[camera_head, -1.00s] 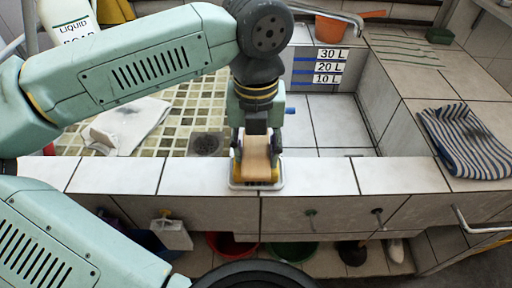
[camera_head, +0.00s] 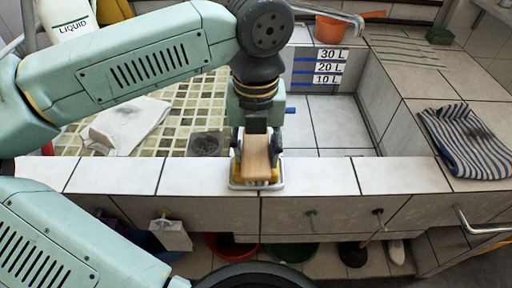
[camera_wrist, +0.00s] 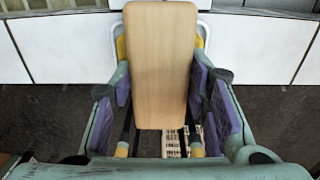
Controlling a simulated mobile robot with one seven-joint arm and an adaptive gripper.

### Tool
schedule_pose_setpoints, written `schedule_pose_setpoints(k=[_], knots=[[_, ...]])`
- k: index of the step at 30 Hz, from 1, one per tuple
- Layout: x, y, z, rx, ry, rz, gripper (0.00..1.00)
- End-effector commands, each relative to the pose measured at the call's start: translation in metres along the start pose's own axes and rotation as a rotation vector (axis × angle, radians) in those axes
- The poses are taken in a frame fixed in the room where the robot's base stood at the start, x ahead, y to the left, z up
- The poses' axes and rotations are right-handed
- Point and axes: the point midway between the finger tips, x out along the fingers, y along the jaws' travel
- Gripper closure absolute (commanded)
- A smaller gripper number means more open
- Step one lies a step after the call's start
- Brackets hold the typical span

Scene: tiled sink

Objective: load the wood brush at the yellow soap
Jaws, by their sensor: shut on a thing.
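The wood brush (camera_head: 256,160) is in my gripper (camera_wrist: 163,98), its pale wooden back facing the wrist camera. The purple finger pads stand on both sides of it, shut on it. In the head view the brush is at the front ledge, over the yellow soap (camera_head: 274,177). The soap sits in a pale dish (camera_head: 236,186) on the white tiles. Only yellow edges of the soap show beside the brush, also in the wrist view (camera_wrist: 121,47). The bristles are hidden, so I cannot tell whether they touch the soap.
The white tiled ledge (camera_head: 350,176) is clear on both sides. A white cloth (camera_head: 128,126) lies in the left basin, near a drain (camera_head: 207,144). A striped towel (camera_head: 468,142) lies on the right counter. An orange pot (camera_head: 331,28) stands at the back.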

Motion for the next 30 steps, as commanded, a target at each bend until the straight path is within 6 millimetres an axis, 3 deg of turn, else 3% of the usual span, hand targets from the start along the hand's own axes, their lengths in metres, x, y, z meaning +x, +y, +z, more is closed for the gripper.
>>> schedule_pose_setpoints(k=[17,30], knots=[[-0.001,0.0,-0.001,0.001,0.004,0.002,0.8],[-0.036,0.0,0.0,0.001,0.001,0.001,0.8]])
